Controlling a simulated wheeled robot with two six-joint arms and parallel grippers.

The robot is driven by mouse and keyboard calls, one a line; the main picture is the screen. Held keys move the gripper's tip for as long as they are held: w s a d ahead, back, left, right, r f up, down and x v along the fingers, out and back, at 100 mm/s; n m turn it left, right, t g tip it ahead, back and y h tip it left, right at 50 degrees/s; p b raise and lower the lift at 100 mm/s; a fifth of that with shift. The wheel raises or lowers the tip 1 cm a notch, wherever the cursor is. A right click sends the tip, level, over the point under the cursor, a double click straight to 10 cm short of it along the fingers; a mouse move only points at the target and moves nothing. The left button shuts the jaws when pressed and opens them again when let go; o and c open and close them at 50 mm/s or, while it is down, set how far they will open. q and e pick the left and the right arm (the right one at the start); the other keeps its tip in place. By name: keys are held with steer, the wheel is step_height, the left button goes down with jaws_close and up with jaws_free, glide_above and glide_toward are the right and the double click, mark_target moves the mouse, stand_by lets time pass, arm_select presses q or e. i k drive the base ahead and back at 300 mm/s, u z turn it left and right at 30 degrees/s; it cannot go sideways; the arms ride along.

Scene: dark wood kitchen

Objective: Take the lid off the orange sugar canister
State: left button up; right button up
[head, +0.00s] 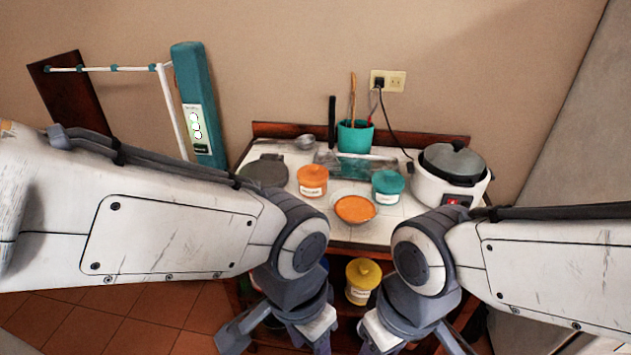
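The orange canister (312,188) stands upright on the white worktop, left of centre, with a white label too small to read. Its orange lid (312,171) sits on top. My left gripper (276,338) hangs low in front of the worktop's near edge, well below and nearer than the canister. My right gripper (412,340) hangs at a similar height to the right. Both have their fingers spread apart, with nothing visible between them. The fingertips are partly cut off by the bottom of the picture.
A teal canister (388,188) and an orange-filled bowl (355,209) stand right of the orange canister. A rice cooker (450,176) is at the right. A yellow canister (362,281) stands on the lower shelf.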

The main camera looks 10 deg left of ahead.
mark_target(310, 175)
steer(key=z, duration=0.5)
steer(key=i, duration=1.1)
steer(key=u, duration=0.55)
